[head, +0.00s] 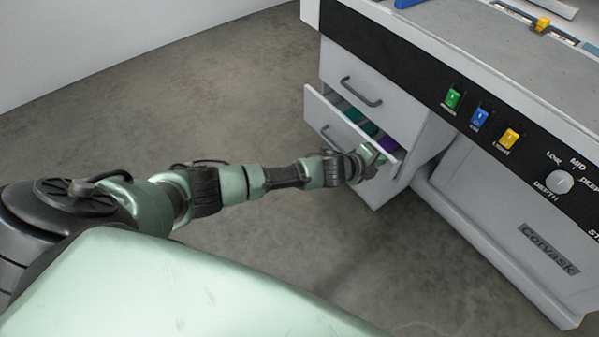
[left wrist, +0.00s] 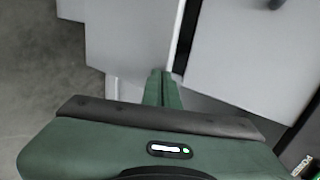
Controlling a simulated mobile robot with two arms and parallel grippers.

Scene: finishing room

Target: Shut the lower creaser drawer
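The lower creaser drawer (head: 319,108) stands pulled out from the white cabinet in the head view. Green and purple items lie inside it. Its grey bar handle (head: 331,138) is on the front panel. My left gripper (head: 374,157) is at the outer face of that panel, near its right end. In the left wrist view the green fingers (left wrist: 164,88) are together with nothing visible between them. Their tips overlap the edge of a white panel (left wrist: 130,40); whether they touch it I cannot tell. My right gripper is not in view.
The upper drawer (head: 340,72), with its handle (head: 361,92), is shut above. The creaser's control panel (head: 440,85) overhangs on the right, with green, blue and yellow switches and a depth knob (head: 558,182). The grey floor (head: 190,110) left of the cabinet is clear.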

